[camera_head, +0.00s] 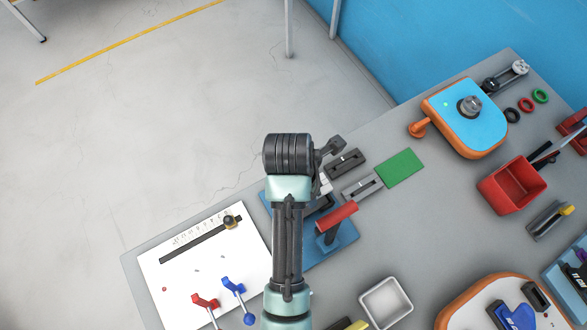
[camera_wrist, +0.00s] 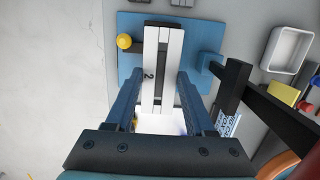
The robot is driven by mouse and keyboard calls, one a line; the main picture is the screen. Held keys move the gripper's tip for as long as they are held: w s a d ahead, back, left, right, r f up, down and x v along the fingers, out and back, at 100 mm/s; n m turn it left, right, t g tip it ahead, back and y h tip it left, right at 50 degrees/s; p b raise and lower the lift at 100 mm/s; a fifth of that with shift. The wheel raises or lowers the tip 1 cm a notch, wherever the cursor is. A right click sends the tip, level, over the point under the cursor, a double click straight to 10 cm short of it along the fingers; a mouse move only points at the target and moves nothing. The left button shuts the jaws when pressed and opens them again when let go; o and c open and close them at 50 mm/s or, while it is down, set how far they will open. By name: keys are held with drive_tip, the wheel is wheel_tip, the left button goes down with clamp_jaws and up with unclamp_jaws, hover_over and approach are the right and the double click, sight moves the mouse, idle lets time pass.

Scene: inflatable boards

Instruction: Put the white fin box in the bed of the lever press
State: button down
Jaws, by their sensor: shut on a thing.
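The white fin box (camera_wrist: 151,62), with a dark slot along its middle and a "2" on it, is between the two blue fingers of my gripper (camera_wrist: 163,80). My gripper is shut on it. In the wrist view the box lies over the blue base (camera_wrist: 127,27) of the lever press, and it hides most of the bed; I cannot tell whether it touches. In the head view the press base (camera_head: 343,238) and its red-gripped lever (camera_head: 337,215) are just right of my arm. My wrist hides the fingers there; a small white part (camera_head: 325,184) shows beside it.
A black fin box (camera_head: 345,163), a grey one (camera_head: 362,187) and a green pad (camera_head: 400,168) lie right of my wrist. A white board (camera_head: 190,275) with a ruler is at left. A white tray (camera_head: 386,303) stands in front. The press lever rises close to my gripper.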

wheel_tip(320, 180, down, 5)
drive_tip(key=shift+d+f, duration=0.1)
drive_tip(key=shift+f, duration=0.05)
drive_tip(key=shift+f+p, duration=0.3)
drive_tip(key=shift+f, duration=1.85)
drive_tip(key=shift+f, duration=0.2)
drive_tip(key=shift+c, duration=1.3)
unclamp_jaws()
drive_tip(key=shift+r, duration=0.2)
